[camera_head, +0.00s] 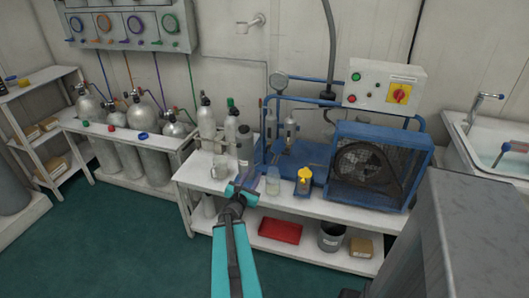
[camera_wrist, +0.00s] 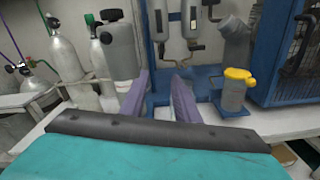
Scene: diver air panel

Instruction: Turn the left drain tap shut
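Two upright grey filter housings stand on the blue compressor frame; the left one (camera_head: 270,124) and the right one (camera_head: 290,130) show in the head view. In the wrist view, small fittings hang under the left housing (camera_wrist: 160,20) and the right housing (camera_wrist: 190,16). The left fitting (camera_wrist: 166,47) looks like the left drain tap; its handle position is too small to tell. My gripper (camera_head: 244,186) is over the bench's front left part, below and in front of the housings. In the wrist view my gripper (camera_wrist: 161,78) has its two fingers apart, with nothing between them.
A yellow-topped canister (camera_head: 304,182) and a clear jar (camera_head: 273,181) stand right of my gripper. A dark grey bottle (camera_head: 245,147) stands close behind it, with more cylinders (camera_head: 207,120) to its left. The caged fan (camera_head: 375,165) fills the bench's right side.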

